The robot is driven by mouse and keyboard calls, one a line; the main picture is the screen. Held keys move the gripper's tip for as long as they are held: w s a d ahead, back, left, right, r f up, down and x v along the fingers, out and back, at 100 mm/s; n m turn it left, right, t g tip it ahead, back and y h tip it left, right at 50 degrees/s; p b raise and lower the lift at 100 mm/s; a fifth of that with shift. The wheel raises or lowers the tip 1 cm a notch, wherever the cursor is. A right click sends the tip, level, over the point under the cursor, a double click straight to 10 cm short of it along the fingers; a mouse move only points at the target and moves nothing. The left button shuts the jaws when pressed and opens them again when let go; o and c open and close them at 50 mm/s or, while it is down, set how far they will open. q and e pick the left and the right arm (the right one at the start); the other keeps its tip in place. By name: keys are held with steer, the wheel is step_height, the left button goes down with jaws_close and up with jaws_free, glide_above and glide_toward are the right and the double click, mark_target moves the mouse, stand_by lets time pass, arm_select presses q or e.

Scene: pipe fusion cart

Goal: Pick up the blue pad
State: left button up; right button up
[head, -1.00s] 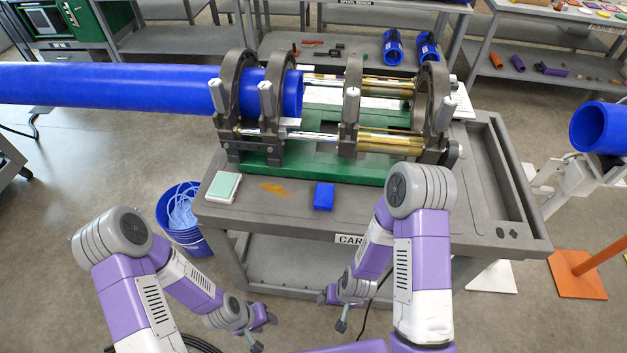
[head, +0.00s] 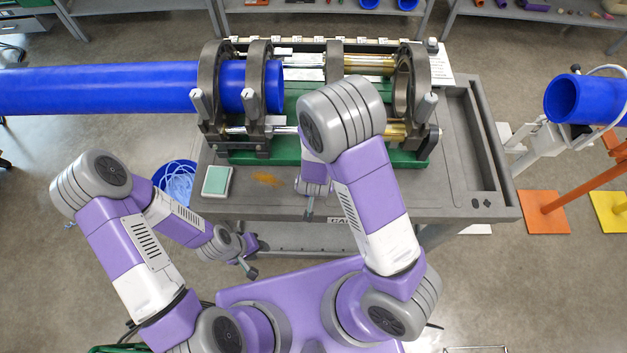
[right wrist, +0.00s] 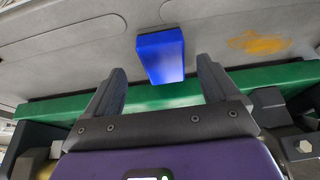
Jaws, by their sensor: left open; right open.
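The blue pad (right wrist: 162,55) shows in the right wrist view on the grey cart top, beyond and between the two fingertips of my right gripper (right wrist: 161,80). My right gripper is open, and the pad is not gripped. In the head view my right arm hides the pad, and the right gripper (head: 310,203) is over the cart's front edge area, mostly covered by the arm. My left gripper (head: 257,258) is open and empty, low in front of the cart, to the left.
The grey cart (head: 465,200) carries a green-based clamp machine with a long blue pipe (head: 100,88). A pale green and white pad (head: 216,181) lies at its front left, by an orange-brown stain (head: 267,179). A blue bucket (head: 172,175) stands left of the cart.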

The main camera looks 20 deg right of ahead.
steer(key=x, duration=0.4)
steer(key=shift+w+a+f+b, duration=0.15)
steer(key=shift+f+b, duration=0.1)
steer(key=shift+b, duration=0.1)
steer(key=c, duration=1.1)
steer(key=shift+o, duration=0.2)
steer(key=shift+r, duration=0.1)
step_height(320, 180, up, 10)
steer(key=p, duration=0.3)
steer(key=shift+p, duration=0.3)
